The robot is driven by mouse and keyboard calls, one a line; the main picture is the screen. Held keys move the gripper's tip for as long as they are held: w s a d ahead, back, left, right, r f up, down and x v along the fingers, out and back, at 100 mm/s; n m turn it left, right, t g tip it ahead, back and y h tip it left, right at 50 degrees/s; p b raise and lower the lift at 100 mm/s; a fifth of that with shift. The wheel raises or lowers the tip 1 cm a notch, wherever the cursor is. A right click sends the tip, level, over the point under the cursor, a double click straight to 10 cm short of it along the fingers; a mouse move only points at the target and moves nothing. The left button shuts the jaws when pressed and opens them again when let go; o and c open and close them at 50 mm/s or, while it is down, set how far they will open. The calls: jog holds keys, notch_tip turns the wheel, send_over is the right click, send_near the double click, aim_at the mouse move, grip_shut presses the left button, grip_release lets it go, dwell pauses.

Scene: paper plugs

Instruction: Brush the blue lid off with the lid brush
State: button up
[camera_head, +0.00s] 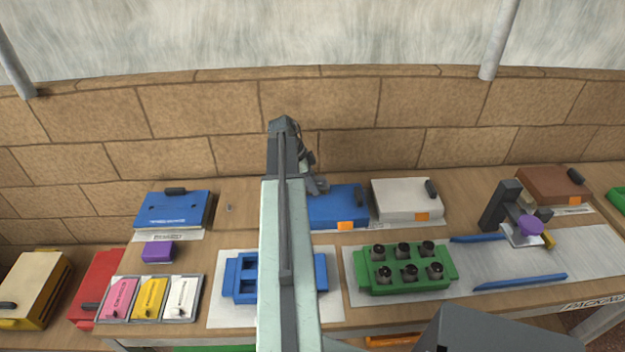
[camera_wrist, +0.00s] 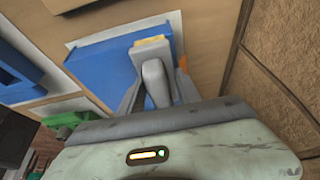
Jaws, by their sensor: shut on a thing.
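My gripper (camera_wrist: 157,78) is shut on a grey handle (camera_wrist: 154,82), which I take to be the lid brush, with a yellowish bristle end (camera_wrist: 151,43) beyond the fingertips. The bristle end appears over or against the blue lid (camera_wrist: 100,62); contact cannot be told. In the head view my gripper (camera_head: 317,185) is at the back of the bench, above the blue lid (camera_head: 333,207), whose left part my arm hides. This lid has a dark handle and an orange tag at its front. The brush cannot be made out in the head view.
Another blue-lidded box (camera_head: 172,209) stands at the left and a white one (camera_head: 400,201) close right. In front are a blue holder (camera_head: 321,273) and a green block (camera_head: 406,286) with several dark plugs. A brick wall (camera_head: 340,103) closes the back.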

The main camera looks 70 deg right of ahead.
aim_at(319, 205)
jog(key=shift+s+a, duration=0.45)
jog(key=shift+a, duration=0.6)
jog(key=shift+s+a, duration=0.5)
jog(key=shift+a, duration=0.5)
jog(key=shift+s+a, duration=0.45)
jog(key=shift+a, duration=0.6)
jog(key=shift+f, duration=0.2)
jog(key=shift+r, duration=0.1)
jog(key=shift+w+d, duration=0.3)
jog(key=shift+d, duration=0.35)
jog(key=shift+w+d, duration=0.3)
jog(key=shift+d, duration=0.35)
jog(key=shift+w+d, duration=0.45)
jog(key=shift+d, duration=0.55)
jog(key=shift+w+d, duration=0.45)
jog(key=shift+d, duration=0.5)
jog(key=shift+w+d, duration=0.45)
jog(key=shift+d, duration=0.55)
jog(key=shift+r, duration=0.1)
notch_tip(319, 205, up, 6)
jog(key=p, duration=0.6)
jog(key=shift+a, duration=0.1)
